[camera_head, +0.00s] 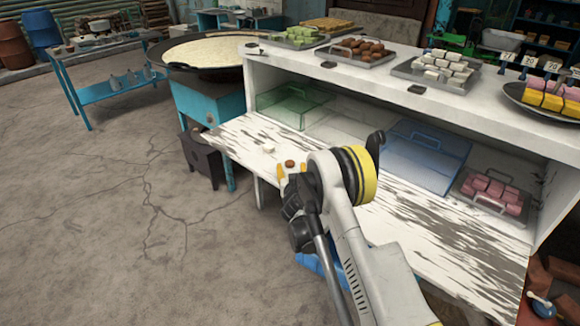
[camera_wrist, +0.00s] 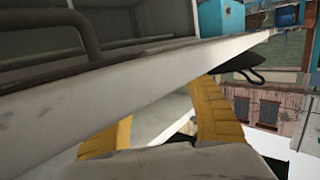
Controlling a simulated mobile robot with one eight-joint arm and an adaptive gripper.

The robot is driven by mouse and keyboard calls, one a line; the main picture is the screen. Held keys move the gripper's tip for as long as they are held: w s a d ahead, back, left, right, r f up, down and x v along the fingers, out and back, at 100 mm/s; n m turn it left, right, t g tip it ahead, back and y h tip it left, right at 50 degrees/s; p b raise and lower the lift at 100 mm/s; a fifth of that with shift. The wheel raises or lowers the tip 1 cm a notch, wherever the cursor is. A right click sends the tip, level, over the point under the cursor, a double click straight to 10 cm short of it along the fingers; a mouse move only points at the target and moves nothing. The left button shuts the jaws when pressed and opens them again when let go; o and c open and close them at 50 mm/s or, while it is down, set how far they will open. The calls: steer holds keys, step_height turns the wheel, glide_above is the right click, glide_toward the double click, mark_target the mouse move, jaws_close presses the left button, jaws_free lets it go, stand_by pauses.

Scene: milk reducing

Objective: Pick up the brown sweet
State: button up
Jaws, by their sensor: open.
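A single brown sweet (camera_head: 290,163) sits on the worn white lower shelf (camera_head: 238,137), just beyond my gripper. More brown sweets lie in a metal tray (camera_head: 340,57) on the upper counter.
A green clear cover (camera_head: 285,103), a blue clear cover (camera_head: 425,155) and a tray of pink sweets (camera_head: 490,193) stand behind. The upper counter (camera_head: 300,62) overhangs the shelf.

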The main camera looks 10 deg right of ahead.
mark_target(290, 165)
steer(key=w, duration=0.1)
steer(key=w+f+b, duration=0.1)
steer(key=shift+w+d+f, duration=0.1)
steer(key=shift+w, duration=0.3)
steer(key=shift+w+d, duration=0.1)
steer(key=shift+w, duration=0.35)
steer(key=shift+c, duration=0.3)
steer(key=c, duration=1.1)
steer(key=shift+o, duration=0.2)
steer(key=shift+r, duration=0.2)
